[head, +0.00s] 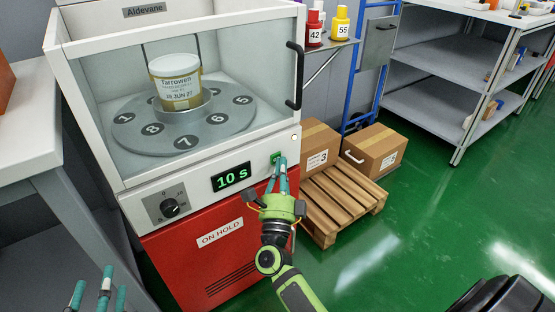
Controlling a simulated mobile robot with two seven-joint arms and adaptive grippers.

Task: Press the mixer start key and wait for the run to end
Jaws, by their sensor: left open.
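The mixer (150,190) is a white cabinet with a glass-fronted chamber and a red lower part. Its green start key (276,156) is on the right of the control panel. My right gripper (278,165) has its teal fingers close together, with the tips at the key and partly covering it; I cannot tell whether the key is pushed in. The display (232,176) reads "10 S" in green. A tub labelled "Tarrowen" (176,83) stands upright on the numbered turntable (215,127) inside. My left gripper (97,287) is open and empty at the bottom left, partly cut off.
A black dial (170,207) is on the panel's left, and an "ON HOLD" label (220,233) is on the red front. Cardboard boxes (373,150) and a wooden pallet (338,198) are right of the mixer. A grey bench (25,140) stands left. Green floor is clear at right.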

